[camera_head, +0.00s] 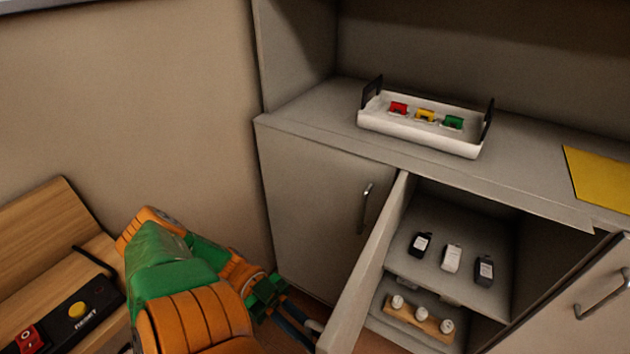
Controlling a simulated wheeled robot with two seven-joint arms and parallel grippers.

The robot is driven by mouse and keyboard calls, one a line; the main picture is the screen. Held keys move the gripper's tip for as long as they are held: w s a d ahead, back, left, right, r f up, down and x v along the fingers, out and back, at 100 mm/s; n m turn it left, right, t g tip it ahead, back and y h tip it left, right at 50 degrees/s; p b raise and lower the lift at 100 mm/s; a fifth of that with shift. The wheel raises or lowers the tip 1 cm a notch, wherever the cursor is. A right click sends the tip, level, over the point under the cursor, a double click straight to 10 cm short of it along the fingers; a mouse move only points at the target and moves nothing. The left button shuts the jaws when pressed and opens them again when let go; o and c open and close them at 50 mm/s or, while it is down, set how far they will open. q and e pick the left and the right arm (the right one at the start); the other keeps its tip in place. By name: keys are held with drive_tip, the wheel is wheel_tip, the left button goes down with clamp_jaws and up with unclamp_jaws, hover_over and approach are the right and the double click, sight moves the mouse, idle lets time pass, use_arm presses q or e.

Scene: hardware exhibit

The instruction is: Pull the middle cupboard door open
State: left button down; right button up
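The middle cupboard door (365,270) stands swung open and shows nearly edge-on, its hinged side next to the left cupboard door. The inside of the middle compartment (455,215) is exposed. My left arm, orange and green, comes in from the bottom left. My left gripper (297,322) is low, on the outer side of the middle door near its free edge. The door's handle is not clearly visible. My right gripper is out of view.
The left door (325,205) and right door (582,305) are shut. A white tray (420,140) and yellow sheet (598,178) lie on the counter. A wooden bench with a button box (75,318) is at left.

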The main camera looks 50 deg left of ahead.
use_arm(q)
drive_tip(key=shift+f, duration=0.15)
drive_tip(key=c, duration=1.2)
unclamp_jaws()
drive_tip(key=shift+o, duration=0.2)
drive_tip(key=shift+a, duration=0.1)
drive_tip(key=b+v, duration=0.2)
drive_tip(key=v, duration=0.5)
drive_tip(key=shift+b, duration=0.3)
drive_tip(key=shift+s, duration=0.1)
